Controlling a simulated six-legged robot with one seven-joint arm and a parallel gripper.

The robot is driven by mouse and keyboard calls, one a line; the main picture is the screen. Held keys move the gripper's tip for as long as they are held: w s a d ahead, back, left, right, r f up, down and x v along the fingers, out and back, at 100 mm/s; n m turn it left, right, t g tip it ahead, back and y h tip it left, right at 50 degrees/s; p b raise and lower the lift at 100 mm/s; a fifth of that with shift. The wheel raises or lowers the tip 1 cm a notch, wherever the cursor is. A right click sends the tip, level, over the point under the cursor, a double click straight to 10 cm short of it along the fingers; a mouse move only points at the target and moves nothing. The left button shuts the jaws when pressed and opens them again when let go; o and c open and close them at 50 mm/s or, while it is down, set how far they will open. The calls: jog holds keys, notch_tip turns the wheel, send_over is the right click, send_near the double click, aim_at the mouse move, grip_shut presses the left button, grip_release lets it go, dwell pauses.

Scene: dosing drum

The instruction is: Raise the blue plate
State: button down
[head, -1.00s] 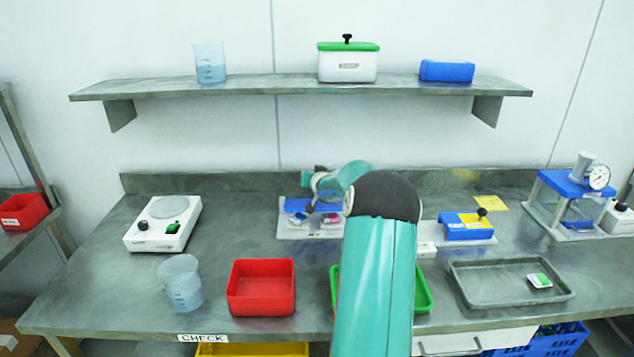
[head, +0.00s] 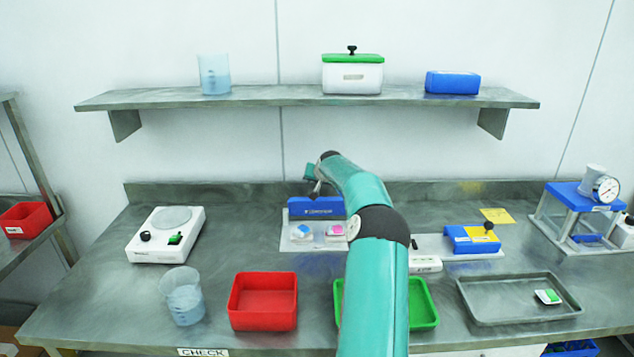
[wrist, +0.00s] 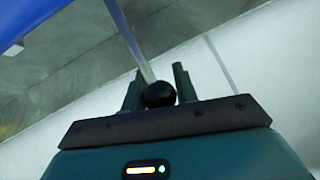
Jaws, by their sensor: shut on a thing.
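A blue plate (head: 318,207) with pale lettering stands at the back of a small light base on the bench in the head view. A blue-and-white piece (head: 301,231) and a pink-and-white piece (head: 335,231) lie in front of it. My gripper (head: 312,174) is above the plate, partly hidden by my wrist. In the wrist view my gripper (wrist: 158,88) is shut around a black ball knob (wrist: 160,94) on a thin metal rod (wrist: 136,45). Blue at the upper left (wrist: 28,20) is probably part of the plate. The rod's lower end is hidden.
A red bin (head: 263,301) and a green bin (head: 424,305) stand at the front. A second blue device (head: 470,239) with a black knob is to the right. A grey tray (head: 475,312) and a dial-gauge stand (head: 578,196) are farther right. The shelf (head: 300,96) overhangs behind.

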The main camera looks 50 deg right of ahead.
jog(key=shift+g+y, duration=0.4)
jog(key=x, duration=0.4)
jog(key=shift+s+d+f, duration=0.15)
jog(key=shift+s+d, duration=0.05)
jog(key=shift+s, duration=0.2)
jog(key=shift+d, duration=0.2)
dwell(0.7)
jog(key=c, duration=1.4)
grip_release()
jog(key=shift+f, duration=0.1)
jog(key=shift+c, duration=0.2)
jog(key=o, duration=0.3)
jog(key=shift+w+d+f, duration=0.3)
jog(key=shift+f, duration=0.05)
jog(key=shift+o, duration=0.2)
jog(key=v, duration=1.5)
jog(key=shift+r, duration=0.35)
